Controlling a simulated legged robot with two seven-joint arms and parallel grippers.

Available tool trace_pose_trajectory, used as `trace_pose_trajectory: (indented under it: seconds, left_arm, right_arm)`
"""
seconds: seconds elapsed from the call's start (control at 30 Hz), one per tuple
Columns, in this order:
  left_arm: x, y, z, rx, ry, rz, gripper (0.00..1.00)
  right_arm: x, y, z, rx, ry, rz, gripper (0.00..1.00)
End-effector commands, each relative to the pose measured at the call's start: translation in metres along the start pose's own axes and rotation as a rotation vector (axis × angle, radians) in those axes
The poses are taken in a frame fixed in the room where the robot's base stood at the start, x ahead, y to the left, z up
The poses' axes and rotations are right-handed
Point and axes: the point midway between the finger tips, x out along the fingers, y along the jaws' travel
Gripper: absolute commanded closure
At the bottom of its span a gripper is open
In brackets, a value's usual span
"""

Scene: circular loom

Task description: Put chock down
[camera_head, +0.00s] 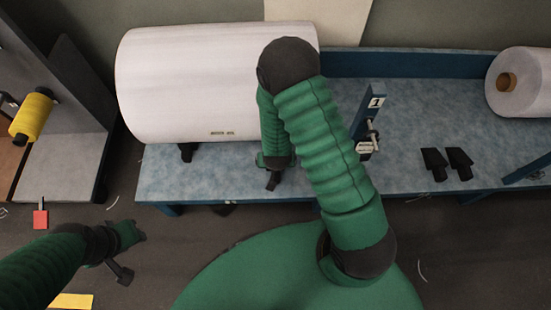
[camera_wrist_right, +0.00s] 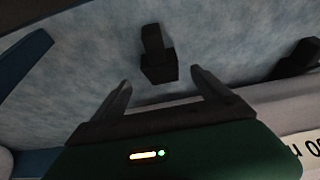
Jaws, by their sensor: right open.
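A black chock (camera_wrist_right: 158,62) rests on the mottled blue table top in the right wrist view. It lies just beyond my right gripper (camera_wrist_right: 162,86), roughly between the lines of its two fingers. That gripper is open, with nothing between its fingers. In the head view the right gripper (camera_head: 274,163) is low over the table, right of the big white roll (camera_head: 215,85), with the chock (camera_head: 273,182) at its tip. Another black chock (camera_head: 187,151) is at the roll's lower left edge. My left gripper (camera_head: 125,235) is low at the left, away from the table; its fingers are unclear.
Two black chocks (camera_head: 447,165) stand on the table (camera_head: 410,110) at right. A post marked 1 (camera_head: 367,105) stands right of my right arm. A second white roll (camera_head: 525,82) is at far right. A yellow spool (camera_head: 32,115) is at left.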

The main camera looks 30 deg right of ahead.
Motion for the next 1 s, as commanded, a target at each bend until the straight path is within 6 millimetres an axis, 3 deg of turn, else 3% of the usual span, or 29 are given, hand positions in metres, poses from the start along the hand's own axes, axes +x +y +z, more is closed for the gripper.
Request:
trace_pose_trajectory:
  seconds: [0.03,0.23,0.37,0.5,0.6,0.7,0.8,1.0]
  left_arm:
    - [-0.012,0.0,-0.003,0.0,0.0,0.0,0.64]
    - [-0.021,0.0,-0.005,0.0,0.0,0.0,0.64]
    - [-0.02,0.0,-0.005,0.0,0.0,0.0,0.64]
    - [-0.02,0.0,-0.004,0.0,-0.001,0.0,0.64]
    - [-0.019,0.0,-0.004,0.0,0.0,0.0,0.64]
    - [-0.019,0.0,-0.004,0.0,0.0,0.0,0.64]
    - [-0.019,0.0,-0.004,0.0,0.0,0.0,0.64]
    - [-0.019,0.0,-0.005,0.0,0.0,0.0,0.64]
  right_arm:
    - [-0.018,0.0,-0.003,-0.001,0.001,-0.001,0.15]
    - [-0.043,-0.001,-0.001,-0.003,0.0,-0.002,0.15]
    - [-0.072,-0.018,-0.011,-0.055,-0.021,-0.064,0.15]
    - [-0.146,-0.041,-0.018,-0.236,-0.081,-0.172,0.15]
    - [-0.195,-0.036,-0.013,-0.378,-0.117,-0.194,0.15]
    - [-0.226,-0.024,-0.006,-0.477,-0.141,-0.183,0.15]
    - [-0.238,-0.016,-0.003,-0.521,-0.154,-0.17,0.15]
    - [-0.238,-0.015,-0.001,-0.526,-0.16,-0.168,0.15]
